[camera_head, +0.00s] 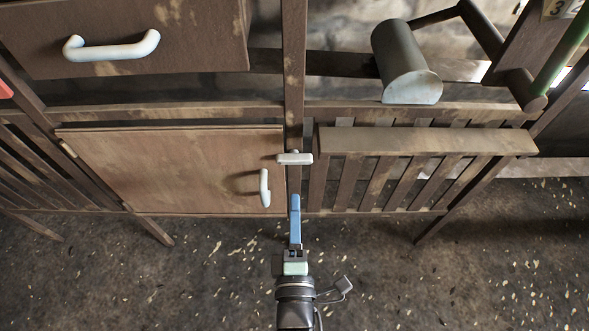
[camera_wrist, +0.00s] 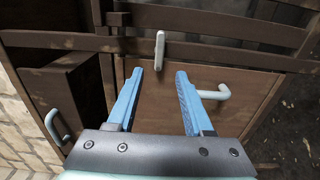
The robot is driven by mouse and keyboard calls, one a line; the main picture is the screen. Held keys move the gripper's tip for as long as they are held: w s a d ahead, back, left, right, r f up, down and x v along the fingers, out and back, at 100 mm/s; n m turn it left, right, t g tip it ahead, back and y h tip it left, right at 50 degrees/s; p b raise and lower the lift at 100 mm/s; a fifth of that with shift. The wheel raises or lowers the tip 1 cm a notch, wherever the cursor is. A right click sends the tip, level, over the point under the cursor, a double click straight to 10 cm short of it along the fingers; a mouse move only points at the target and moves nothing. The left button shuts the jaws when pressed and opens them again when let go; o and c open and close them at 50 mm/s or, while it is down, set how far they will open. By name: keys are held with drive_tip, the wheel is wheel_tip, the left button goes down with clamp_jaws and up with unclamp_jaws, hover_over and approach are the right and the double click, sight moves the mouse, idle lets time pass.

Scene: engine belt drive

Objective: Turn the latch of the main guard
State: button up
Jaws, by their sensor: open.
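The latch (camera_head: 294,158) is a small pale bar on the upright post beside the brown door panel (camera_head: 170,165), which I take as the main guard. It lies crosswise to the post and its left end overlaps the panel's right edge. In the wrist view the latch (camera_wrist: 160,50) stands upright in the picture, just beyond the gap between my fingertips. My gripper (camera_head: 295,198) has blue fingers and is below the latch in the head view. In the wrist view my gripper (camera_wrist: 158,74) is open and empty, with no visible contact with the latch.
The panel's white handle (camera_head: 264,188) projects close to my fingers; it also shows in the wrist view (camera_wrist: 215,92). A drawer with a white handle (camera_head: 110,45) is at upper left. A slatted guard (camera_head: 400,170) is at right, below a dark cylinder (camera_head: 405,62). Floor in front is clear.

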sight(294, 163)
drive_tip(key=w+b, duration=0.2)
drive_tip(key=w, duration=0.8)
drive_tip(key=shift+w, duration=0.35)
clamp_jaws()
